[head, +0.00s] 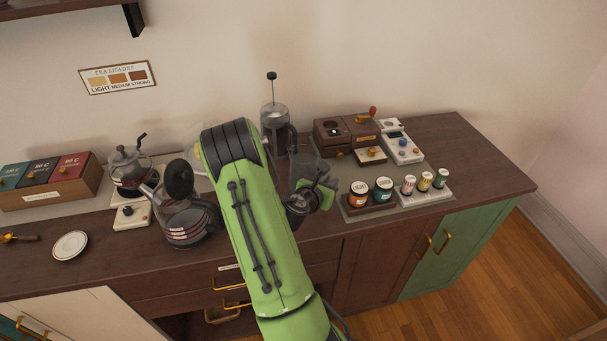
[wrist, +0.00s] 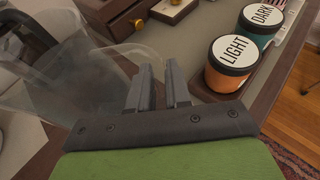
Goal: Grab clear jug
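The clear jug (head: 304,164) is see-through and stands on the counter, just behind my gripper (head: 318,190) in the head view. My arm hides part of it. In the wrist view the jug (wrist: 75,88) fills the left side, with its clear handle reaching toward the fingers. My gripper's two grey fingers (wrist: 162,88) stand apart with a narrow gap between them. No solid thing shows gripped between them. Whether the fingers touch the handle is unclear.
A French press (head: 274,118) stands behind the jug. The LIGHT jar (head: 358,195) and DARK jar (head: 383,190) sit close to the right of my gripper.

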